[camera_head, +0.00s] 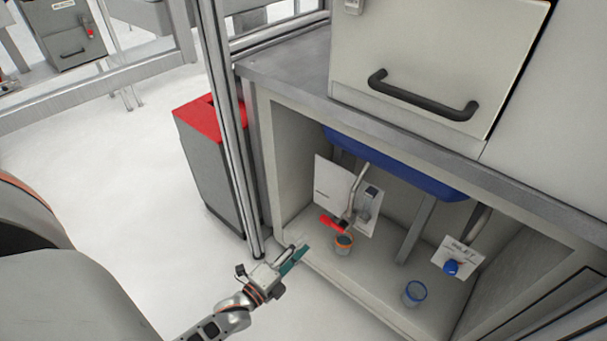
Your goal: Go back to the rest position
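My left gripper (294,256) is at the lower middle, just outside the front edge of the open cabinet (318,262). Its arm comes up from the bottom of the picture. A grey finger part and a teal strip show at its tip, close together. I cannot tell whether the gripper is open or shut, or whether the teal strip is part of it. My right gripper is not in view.
Inside the cabinet are an orange-rimmed cup (343,244), a blue-rimmed cup (415,292), a white panel (333,190) with a red lever, and a blue knob (451,267). A metal post (232,150) and a red-topped bin (212,165) stand left. Floor further left is clear.

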